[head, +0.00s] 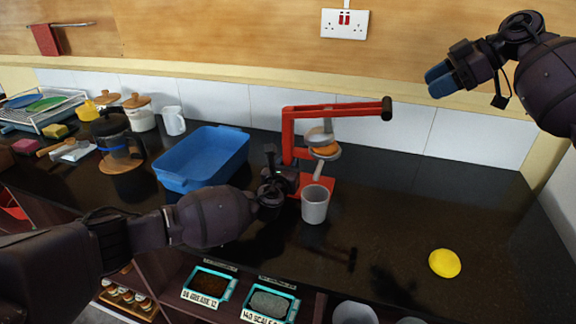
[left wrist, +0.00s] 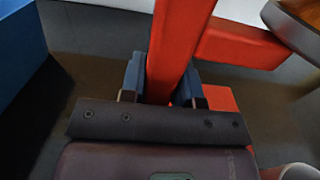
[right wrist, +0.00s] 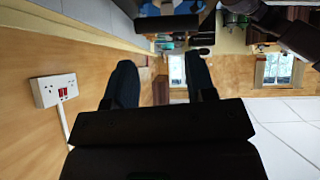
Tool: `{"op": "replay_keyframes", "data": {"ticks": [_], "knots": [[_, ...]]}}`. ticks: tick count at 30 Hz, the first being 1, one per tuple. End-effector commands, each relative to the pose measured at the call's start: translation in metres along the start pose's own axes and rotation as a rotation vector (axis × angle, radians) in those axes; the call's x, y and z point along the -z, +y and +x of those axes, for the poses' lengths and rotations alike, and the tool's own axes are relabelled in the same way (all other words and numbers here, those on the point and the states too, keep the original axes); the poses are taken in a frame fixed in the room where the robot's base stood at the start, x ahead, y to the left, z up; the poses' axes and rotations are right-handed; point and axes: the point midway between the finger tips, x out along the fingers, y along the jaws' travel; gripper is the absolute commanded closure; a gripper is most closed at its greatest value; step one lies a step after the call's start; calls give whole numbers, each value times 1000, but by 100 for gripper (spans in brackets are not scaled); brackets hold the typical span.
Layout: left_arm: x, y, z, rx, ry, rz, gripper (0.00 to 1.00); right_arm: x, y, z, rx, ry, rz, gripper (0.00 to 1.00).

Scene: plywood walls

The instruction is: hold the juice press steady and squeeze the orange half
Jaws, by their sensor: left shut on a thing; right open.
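The red juice press (head: 288,135) stands on the dark counter near the wall, its lever arm level and ending in a black handle (head: 387,108). The orange half (head: 326,150) sits in the press's metal cup, under the grey pressing cone. A white cup (head: 315,204) stands at the front of the press base. My left gripper (head: 278,180) is shut on the red upright of the press, which also shows between the fingers in the left wrist view (left wrist: 178,50). My right gripper (head: 438,80) is open and empty, raised up and right of the handle.
A blue tub (head: 203,158) stands left of the press. A yellow disc (head: 445,263) lies at the right front. The counter right of the press is otherwise clear.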

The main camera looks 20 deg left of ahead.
Motion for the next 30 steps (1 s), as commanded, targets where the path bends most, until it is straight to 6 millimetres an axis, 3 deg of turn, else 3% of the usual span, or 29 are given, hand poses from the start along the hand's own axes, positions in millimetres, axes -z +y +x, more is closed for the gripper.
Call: {"op": "replay_keyframes", "data": {"ticks": [30], "knots": [[0,0,0,0,-1,0,100,17,1,-20,41,-37,-1450,49]]}}
